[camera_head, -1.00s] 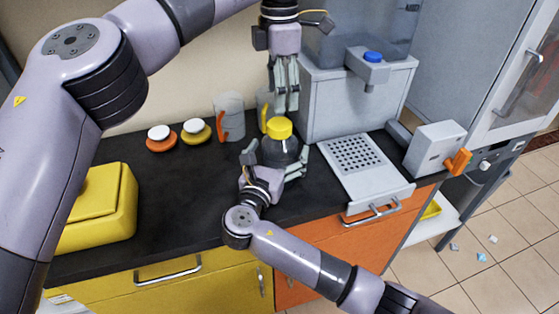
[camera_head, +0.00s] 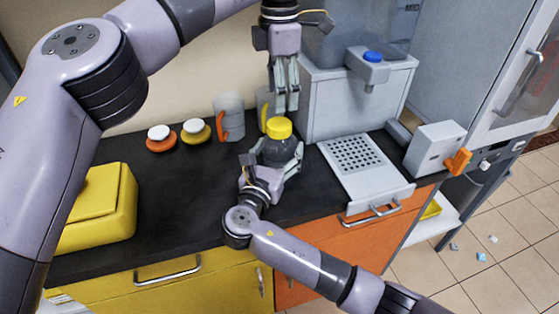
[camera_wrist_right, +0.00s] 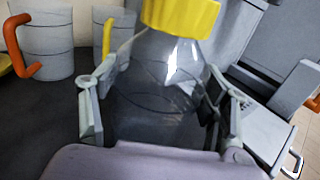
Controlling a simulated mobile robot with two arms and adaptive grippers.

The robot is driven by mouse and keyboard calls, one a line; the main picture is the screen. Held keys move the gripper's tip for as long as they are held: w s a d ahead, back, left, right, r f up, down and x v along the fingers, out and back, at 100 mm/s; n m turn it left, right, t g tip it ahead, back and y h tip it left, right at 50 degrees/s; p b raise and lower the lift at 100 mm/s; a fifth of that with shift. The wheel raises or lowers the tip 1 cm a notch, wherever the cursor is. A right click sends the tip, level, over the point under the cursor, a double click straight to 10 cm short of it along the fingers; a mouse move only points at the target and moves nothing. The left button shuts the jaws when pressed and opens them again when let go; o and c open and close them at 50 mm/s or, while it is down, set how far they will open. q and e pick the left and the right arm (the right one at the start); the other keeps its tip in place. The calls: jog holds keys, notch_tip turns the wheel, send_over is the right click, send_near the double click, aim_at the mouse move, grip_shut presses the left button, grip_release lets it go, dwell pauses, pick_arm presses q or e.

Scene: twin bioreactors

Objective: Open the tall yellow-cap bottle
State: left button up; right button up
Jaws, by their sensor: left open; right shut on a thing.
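The tall yellow-cap bottle (camera_head: 279,152) stands upright on the dark counter, with its yellow cap (camera_head: 279,128) on top. It fills the middle of the right wrist view (camera_wrist_right: 160,95), where its clear shoulder and the cap (camera_wrist_right: 182,15) show. My right gripper (camera_head: 278,168) is shut on the bottle's body, one finger on each side (camera_wrist_right: 162,108). My left gripper (camera_head: 286,104) is open and points straight down, its fingertips just above the cap. The bottle's lower part is hidden behind my right gripper.
Behind the bottle stand a mug with an orange handle (camera_head: 229,116) and a yellow-handled one (camera_head: 263,108). Two small white-topped items, orange (camera_head: 161,139) and yellow (camera_head: 195,132), sit to the left. A grey machine (camera_head: 345,95) and perforated tray (camera_head: 354,155) are at right.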

aim_at(279, 123)
jog(key=c, duration=0.4)
pick_arm(q)
jog(key=shift+m, duration=0.8)
pick_arm(e)
jog(key=shift+c, duration=1.3)
pick_arm(q)
jog(key=m, duration=0.5)
pick_arm(e)
grip_shut()
pick_arm(q)
jog(key=m, duration=1.5)
jog(key=shift+f+m, duration=0.1)
jog(key=shift+m, duration=0.3)
jog(key=shift+f, duration=3.95)
jog(key=shift+c, duration=0.2)
